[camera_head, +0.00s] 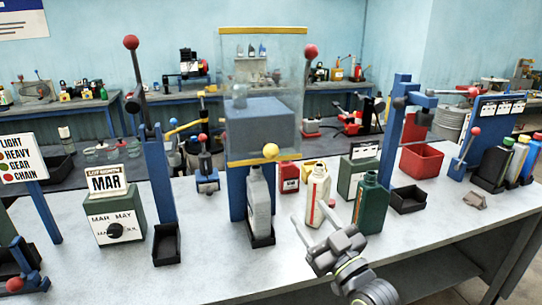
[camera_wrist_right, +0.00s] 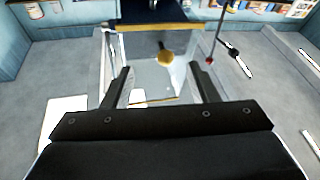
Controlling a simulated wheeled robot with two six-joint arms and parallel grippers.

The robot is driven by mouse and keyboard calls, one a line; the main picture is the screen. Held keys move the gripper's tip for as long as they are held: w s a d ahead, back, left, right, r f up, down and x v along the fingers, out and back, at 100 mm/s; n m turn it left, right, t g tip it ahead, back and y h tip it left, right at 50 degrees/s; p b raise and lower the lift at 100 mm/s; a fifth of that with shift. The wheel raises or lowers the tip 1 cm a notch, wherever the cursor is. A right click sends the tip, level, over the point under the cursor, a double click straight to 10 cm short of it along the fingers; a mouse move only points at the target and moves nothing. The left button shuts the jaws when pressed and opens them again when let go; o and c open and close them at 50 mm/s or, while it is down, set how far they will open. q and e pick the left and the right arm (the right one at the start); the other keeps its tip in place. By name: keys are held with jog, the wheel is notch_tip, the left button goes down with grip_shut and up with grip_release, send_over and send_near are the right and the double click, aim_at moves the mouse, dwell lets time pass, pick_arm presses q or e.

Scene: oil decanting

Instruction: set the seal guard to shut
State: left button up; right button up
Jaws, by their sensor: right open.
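The seal guard (camera_head: 285,75) is a clear panelled box with yellow bars at its top and bottom edges and a yellow knob (camera_head: 270,151) at its lower front. It surrounds a blue-grey block (camera_head: 262,125). Its lower bar sits above a grey bottle (camera_head: 258,205), which stands below it in a black tray, so the guard looks raised. My right gripper (camera_head: 314,220) is open and empty, in front of the guard and lower right of the knob. In the right wrist view the knob (camera_wrist_right: 165,57) shows beyond the open fingers (camera_wrist_right: 161,78), apart from them. My left gripper is not in view.
A cream bottle (camera_head: 317,195) and a dark green bottle (camera_head: 371,205) stand close to my right gripper. A lever with a red knob (camera_head: 311,51) rises beside the guard. A green box marked MAR (camera_head: 115,220) stands at left. The front table strip is clear.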

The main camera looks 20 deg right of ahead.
aim_at(271, 153)
jog(key=shift+n+t+y, duration=0.3)
jog(key=shift+n+y, duration=0.1)
jog(key=shift+y, duration=0.1)
jog(key=r+p+x, duration=0.1)
jog(key=x, duration=0.5)
jog(key=s+r+p+x, duration=0.1)
jog(key=p+x, duration=0.1)
jog(key=x, duration=0.3)
jog(key=r+p+x, duration=0.1)
jog(key=x, duration=0.5)
jog(key=shift+a+r+p, duration=0.1)
jog(key=shift+a+p, duration=0.3)
jog(key=shift+a, duration=0.05)
grip_shut()
